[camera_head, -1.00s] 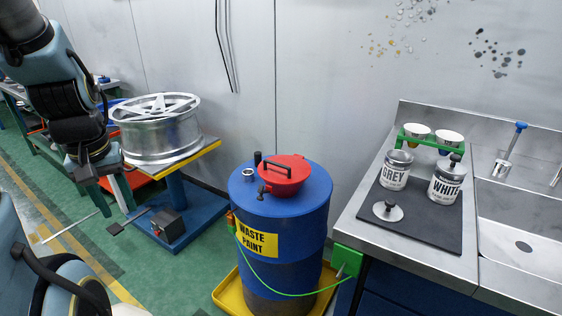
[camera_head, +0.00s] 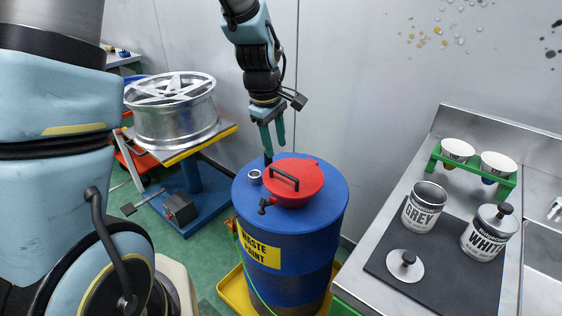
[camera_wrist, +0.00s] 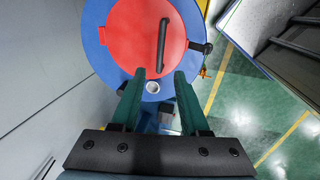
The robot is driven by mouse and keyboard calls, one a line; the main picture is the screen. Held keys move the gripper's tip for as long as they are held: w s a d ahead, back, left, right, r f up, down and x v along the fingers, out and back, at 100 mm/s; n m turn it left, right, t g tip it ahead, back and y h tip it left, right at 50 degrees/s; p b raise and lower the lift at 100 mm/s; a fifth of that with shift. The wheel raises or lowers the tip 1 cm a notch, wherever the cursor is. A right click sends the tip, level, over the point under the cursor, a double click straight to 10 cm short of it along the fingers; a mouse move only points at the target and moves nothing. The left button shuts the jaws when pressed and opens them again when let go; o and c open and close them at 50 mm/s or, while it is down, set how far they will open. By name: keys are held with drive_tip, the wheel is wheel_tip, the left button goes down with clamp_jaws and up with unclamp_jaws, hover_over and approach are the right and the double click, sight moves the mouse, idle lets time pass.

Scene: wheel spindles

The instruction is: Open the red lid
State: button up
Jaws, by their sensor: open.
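The round red lid (camera_head: 307,181) lies closed on top of the blue waste paint drum (camera_head: 333,205). A black bar handle (camera_head: 284,178) stands on the lid. In the wrist view the lid (camera_wrist: 130,40) fills the upper middle, and its handle (camera_wrist: 163,45) runs up the picture, slightly right of centre. My gripper (camera_head: 272,150) hangs pointing down above the back left edge of the drum. It is open and empty. Its two green fingers (camera_wrist: 155,85) show on either side in the wrist view, apart from the handle, with a small pale drum opening (camera_wrist: 153,87) between them.
The metal bench (camera_head: 355,275) at right holds a grey paint can (camera_head: 424,208), a white paint can (camera_head: 487,236) and a loose can lid (camera_head: 404,268) on a dark mat. A silver wheel (camera_head: 172,115) stands on a stand behind left. The wall is close behind the drum.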

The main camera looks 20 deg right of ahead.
sight(280, 171)
drive_tip(key=f, duration=0.2)
drive_tip(key=d+f, duration=0.1)
drive_tip(key=f, duration=0.2)
drive_tip(key=f+p, duration=0.1)
drive_tip(key=f, duration=0.2)
drive_tip(key=shift+w+d, duration=0.15)
drive_tip(key=shift+w, duration=0.25)
drive_tip(key=shift+c, duration=0.2)
clamp_jaws()
idle(0.7)
